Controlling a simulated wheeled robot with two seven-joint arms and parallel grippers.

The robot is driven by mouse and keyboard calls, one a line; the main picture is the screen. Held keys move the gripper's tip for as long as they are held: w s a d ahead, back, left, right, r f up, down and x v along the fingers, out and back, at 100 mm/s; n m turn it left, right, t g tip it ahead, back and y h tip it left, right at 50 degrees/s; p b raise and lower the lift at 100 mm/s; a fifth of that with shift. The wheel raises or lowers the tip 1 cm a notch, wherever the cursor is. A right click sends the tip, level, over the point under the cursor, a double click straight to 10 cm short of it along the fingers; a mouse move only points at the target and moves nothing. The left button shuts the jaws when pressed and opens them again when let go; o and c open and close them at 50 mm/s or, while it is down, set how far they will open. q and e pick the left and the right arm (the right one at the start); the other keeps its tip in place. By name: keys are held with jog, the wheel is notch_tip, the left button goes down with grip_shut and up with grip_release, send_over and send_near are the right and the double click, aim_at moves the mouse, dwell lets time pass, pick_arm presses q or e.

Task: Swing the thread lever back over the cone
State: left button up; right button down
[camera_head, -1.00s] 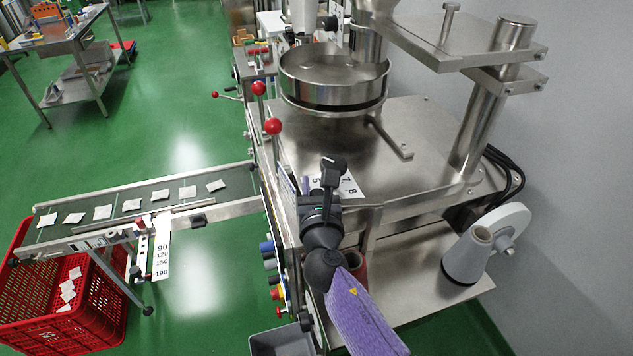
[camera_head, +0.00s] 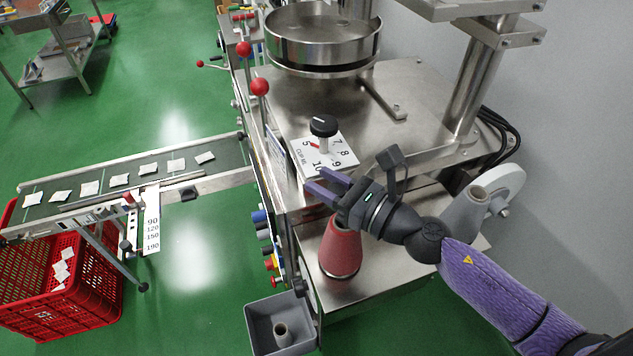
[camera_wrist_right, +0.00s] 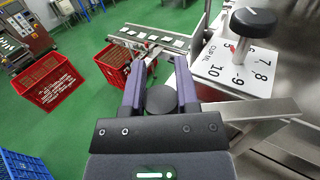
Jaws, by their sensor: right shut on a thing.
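The red cone (camera_head: 341,250) stands upright on the low metal shelf, below my right gripper (camera_head: 330,184), which hides its top in part. My right gripper comes in from the right and points left. In the right wrist view its two purple fingers (camera_wrist_right: 158,78) are apart, with a dark round knob (camera_wrist_right: 161,100) between them, and the gripper is shut on this knob. It looks like the thread lever's knob; the lever's arm cannot be made out clearly. My left gripper is not in view.
A black dial (camera_head: 323,126) on a numbered plate stands close behind my right gripper. A grey bin (camera_head: 262,315) hangs at front left. A conveyor (camera_head: 150,165) leads to a red crate (camera_head: 70,305).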

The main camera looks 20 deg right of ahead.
jog(key=shift+s+d+f+n+g+y+b, duration=0.3)
jog(key=shift+s+n+g+y+b, duration=0.25)
jog(key=shift+b, duration=0.3)
jog(key=shift+s+d+r+n+g+y+b, duration=0.1)
jog(key=shift+s+d+n+g+y+b, duration=0.2)
jog(key=shift+y+b, duration=0.3)
jog(key=shift+s+r+n+g+b, duration=0.1)
jog(key=shift+n+g+b, duration=0.15)
jog(key=shift+g+b, duration=0.1)
jog(key=shift+y, duration=0.25)
jog(key=shift+r, duration=0.1)
